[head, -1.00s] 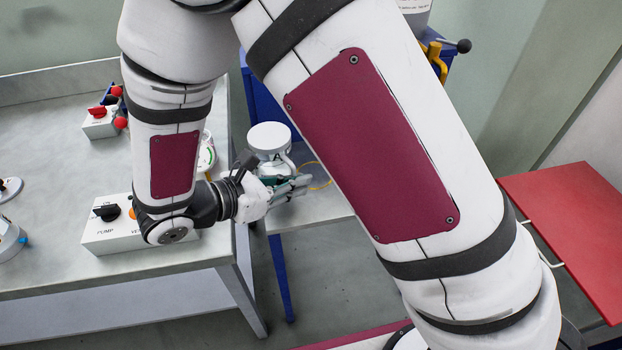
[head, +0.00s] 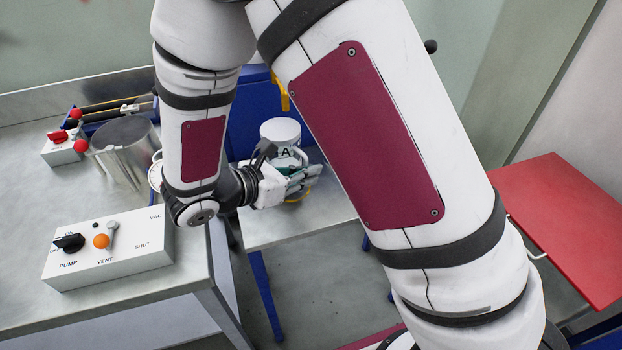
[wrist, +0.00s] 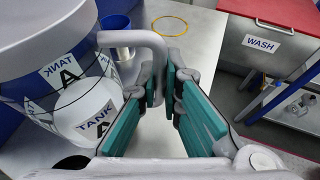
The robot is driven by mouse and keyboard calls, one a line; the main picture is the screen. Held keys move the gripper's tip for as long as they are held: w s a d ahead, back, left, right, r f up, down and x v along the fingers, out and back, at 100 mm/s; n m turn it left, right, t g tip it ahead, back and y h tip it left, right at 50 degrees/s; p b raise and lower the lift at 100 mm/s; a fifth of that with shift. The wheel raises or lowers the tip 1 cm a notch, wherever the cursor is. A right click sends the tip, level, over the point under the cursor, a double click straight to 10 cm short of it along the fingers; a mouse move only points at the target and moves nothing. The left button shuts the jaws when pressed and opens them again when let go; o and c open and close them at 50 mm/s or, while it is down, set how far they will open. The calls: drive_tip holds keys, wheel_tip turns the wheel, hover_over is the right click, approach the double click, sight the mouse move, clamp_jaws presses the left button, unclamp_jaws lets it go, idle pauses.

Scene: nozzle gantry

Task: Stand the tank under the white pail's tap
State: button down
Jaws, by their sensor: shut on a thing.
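The tank (head: 281,131) is a white-topped vessel marked with an A, above the small metal table right of the bench. In the wrist view the tank (wrist: 75,50) is large at the left, with a pale rim, TANK A labels and a looped handle. My gripper (head: 300,178) is beside the tank, shut on its handle; in the wrist view the gripper's green-padded fingers (wrist: 182,100) lie around the handle's lower end. I cannot tell whether the tank's base touches the table. The white pail and its tap cannot be made out; my arm covers much of the view.
A pump and vent box (head: 107,249) and a steel pot (head: 125,150) are on the left bench. A red table (head: 560,215) is at right.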

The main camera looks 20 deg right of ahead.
drive_tip(key=shift+w+d+f, duration=0.2)
drive_tip(key=shift+d+f, duration=0.1)
drive_tip(key=shift+f, duration=0.3)
drive_tip(key=shift+w+d+f, duration=0.25)
drive_tip(key=shift+f, duration=0.35)
drive_tip(key=shift+w+d+f, duration=0.2)
drive_tip(key=shift+d+f, duration=0.1)
drive_tip(key=shift+f, duration=0.3)
drive_tip(key=shift+f+b, duration=0.1)
drive_tip(key=shift+b, duration=0.25)
drive_tip(key=c, duration=2.2)
unclamp_jaws()
drive_tip(key=shift+f, duration=0.15)
drive_tip(key=o, duration=0.4)
drive_tip(key=shift+o, duration=0.2)
drive_tip(key=shift+r, duration=0.3)
drive_tip(key=v, duration=1.2)
drive_tip(key=shift+p, duration=0.4)
